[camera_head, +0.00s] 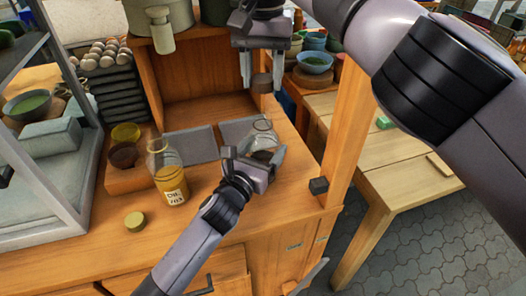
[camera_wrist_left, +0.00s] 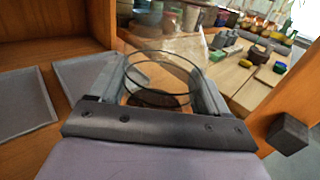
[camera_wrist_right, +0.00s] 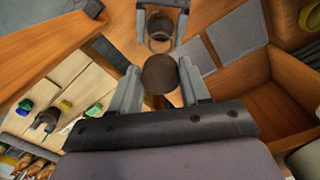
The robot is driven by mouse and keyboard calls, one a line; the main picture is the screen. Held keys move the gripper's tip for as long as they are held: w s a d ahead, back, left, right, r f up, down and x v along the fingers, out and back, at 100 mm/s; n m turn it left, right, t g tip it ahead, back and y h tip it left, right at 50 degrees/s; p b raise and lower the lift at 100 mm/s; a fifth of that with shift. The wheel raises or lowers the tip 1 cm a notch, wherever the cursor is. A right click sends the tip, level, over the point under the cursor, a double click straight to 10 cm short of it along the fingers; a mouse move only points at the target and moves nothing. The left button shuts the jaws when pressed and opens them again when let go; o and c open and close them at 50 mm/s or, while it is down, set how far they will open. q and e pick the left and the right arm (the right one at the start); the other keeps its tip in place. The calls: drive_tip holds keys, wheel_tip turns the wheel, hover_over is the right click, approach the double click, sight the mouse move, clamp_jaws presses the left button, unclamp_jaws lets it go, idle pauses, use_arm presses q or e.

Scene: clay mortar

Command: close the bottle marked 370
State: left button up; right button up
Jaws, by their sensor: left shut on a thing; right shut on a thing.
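A clear glass bottle (camera_head: 263,136) with dark contents stands upright on the wooden counter. My left gripper (camera_head: 253,156) is shut on it, one finger on each side; its open round mouth shows in the left wrist view (camera_wrist_left: 163,80). I cannot see a mark on this bottle. My right gripper (camera_head: 262,74) points down and is shut on a dark brown stopper (camera_head: 262,84), held above the bottle and apart from it. In the right wrist view the stopper (camera_wrist_right: 160,74) sits between the fingertips, with the bottle beyond.
A labelled bottle of yellow liquid (camera_head: 168,174) stands left of the held bottle; its label is hard to read. An olive round lid (camera_head: 134,221) lies on the counter. Grey trays (camera_head: 191,146) lie behind. A wooden post (camera_head: 348,110) rises at the right.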

drive_tip(key=shift+f, duration=2.45)
drive_tip(key=shift+f, duration=0.15)
drive_tip(key=shift+f, duration=0.75)
drive_tip(key=shift+f, duration=0.6)
use_arm(q)
clamp_jaws()
use_arm(e)
drive_tip(key=o, duration=1)
drive_tip(key=shift+r, duration=2.3)
drive_tip(key=o, duration=0.5)
